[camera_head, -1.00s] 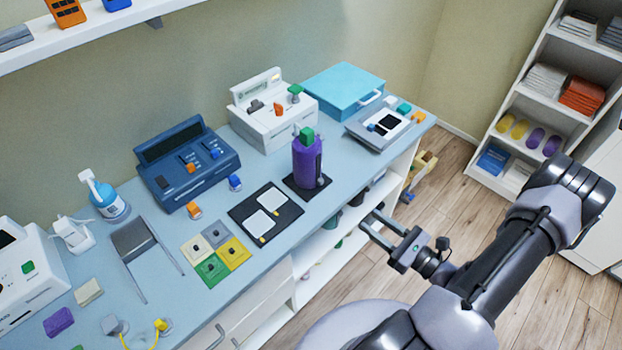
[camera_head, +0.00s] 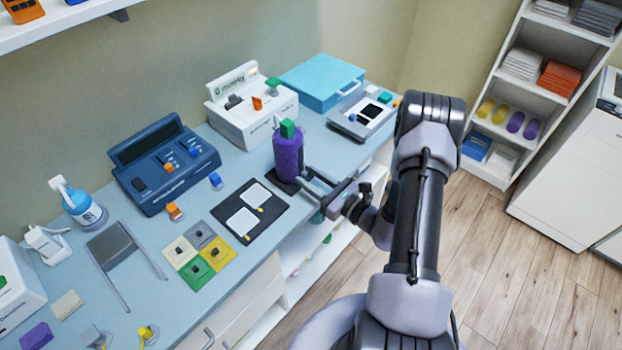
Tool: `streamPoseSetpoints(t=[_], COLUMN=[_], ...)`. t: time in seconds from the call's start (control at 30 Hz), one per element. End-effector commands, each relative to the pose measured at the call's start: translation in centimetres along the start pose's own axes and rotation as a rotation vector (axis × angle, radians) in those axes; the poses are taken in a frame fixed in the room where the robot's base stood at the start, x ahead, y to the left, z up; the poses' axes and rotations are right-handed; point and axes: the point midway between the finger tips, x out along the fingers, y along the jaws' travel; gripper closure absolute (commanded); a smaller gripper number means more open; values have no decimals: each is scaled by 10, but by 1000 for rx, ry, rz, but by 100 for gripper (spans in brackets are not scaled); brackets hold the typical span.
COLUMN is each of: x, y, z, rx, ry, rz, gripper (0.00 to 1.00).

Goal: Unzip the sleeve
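The purple sleeve (camera_head: 288,155) stands upright on a dark square base near the counter's front edge, with a green block (camera_head: 287,128) on its top. A small grey part shows beside its upper left. Its zip pull cannot be made out clearly, and its lower right side is close to my fingers. My gripper (camera_head: 306,178) is at the sleeve's lower right, at the counter's edge. Its two fingers are apart and point toward the sleeve. I see nothing held between them, and I cannot tell whether a finger touches the sleeve.
A white device (camera_head: 250,112) and a teal case (camera_head: 318,80) stand behind the sleeve. A grey device (camera_head: 362,116) lies right of it. A black mat with white pads (camera_head: 223,212) and a blue console (camera_head: 165,165) are to the left. Open floor lies right of the counter.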

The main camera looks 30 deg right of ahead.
Motion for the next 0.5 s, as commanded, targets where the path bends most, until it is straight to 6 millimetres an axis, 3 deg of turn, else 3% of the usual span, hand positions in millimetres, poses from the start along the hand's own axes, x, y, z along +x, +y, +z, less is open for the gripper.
streamPoseSetpoints(t=[0.13,0.3,0.5], x=[0,0,-1], y=[0,0,0], z=[0,0,0], rx=[0,0,0], ry=[0,0,0], rz=[0,0,0], gripper=[68,100,100])
